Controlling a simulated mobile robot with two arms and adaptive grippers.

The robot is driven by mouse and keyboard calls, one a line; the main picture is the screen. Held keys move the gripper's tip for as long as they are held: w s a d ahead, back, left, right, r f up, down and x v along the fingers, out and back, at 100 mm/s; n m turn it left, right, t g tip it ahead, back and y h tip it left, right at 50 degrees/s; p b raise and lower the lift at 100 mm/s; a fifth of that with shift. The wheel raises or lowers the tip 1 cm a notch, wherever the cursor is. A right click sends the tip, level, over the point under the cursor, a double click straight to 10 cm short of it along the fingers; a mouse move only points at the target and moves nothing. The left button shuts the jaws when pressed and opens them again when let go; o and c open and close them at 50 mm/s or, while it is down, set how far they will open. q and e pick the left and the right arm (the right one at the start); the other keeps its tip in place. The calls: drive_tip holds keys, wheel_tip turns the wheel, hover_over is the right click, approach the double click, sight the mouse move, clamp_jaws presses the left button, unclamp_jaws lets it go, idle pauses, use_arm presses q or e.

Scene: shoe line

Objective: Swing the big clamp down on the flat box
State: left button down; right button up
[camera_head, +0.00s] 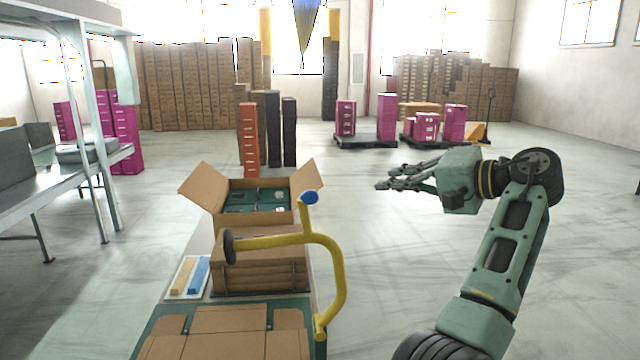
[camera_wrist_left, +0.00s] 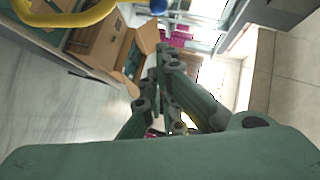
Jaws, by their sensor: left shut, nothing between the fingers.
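The big clamp (camera_head: 331,268) is a bent yellow tube standing raised at the right edge of the bench. It has a round black pad (camera_head: 229,247) at its left end and a blue knob (camera_head: 309,197) on top. Part of the yellow tube shows at upper left in the left wrist view (camera_wrist_left: 62,17). The flat box (camera_head: 228,320), an unfolded brown carton, lies on a green plate (camera_head: 152,322) in front, apart from the pad. My left gripper (camera_head: 380,181) is shut and empty, right of the clamp, pointing left. My right gripper is not in view.
An open carton (camera_head: 257,222) with green contents stands behind the clamp, above stacked brown cardboard (camera_head: 262,272). A white tray (camera_head: 187,277) holds a tan and a blue bar. A metal table (camera_head: 70,180) stands at left. Floor right of the bench is clear.

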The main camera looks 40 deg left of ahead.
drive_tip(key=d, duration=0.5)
use_arm(q)
drive_tip(key=s+f+p+x, duration=0.1)
drive_tip(key=p+x, duration=0.3)
drive_tip(key=x, duration=0.7)
drive_tip(key=shift+s+a+p, duration=0.2)
drive_tip(key=shift+s+p, duration=0.15)
drive_tip(key=shift+s, duration=0.5)
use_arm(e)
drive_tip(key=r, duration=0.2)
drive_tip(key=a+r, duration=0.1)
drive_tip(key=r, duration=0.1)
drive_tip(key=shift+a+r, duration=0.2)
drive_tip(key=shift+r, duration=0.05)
use_arm(q)
drive_tip(key=shift+f, duration=0.1)
drive_tip(key=shift+a, duration=0.15)
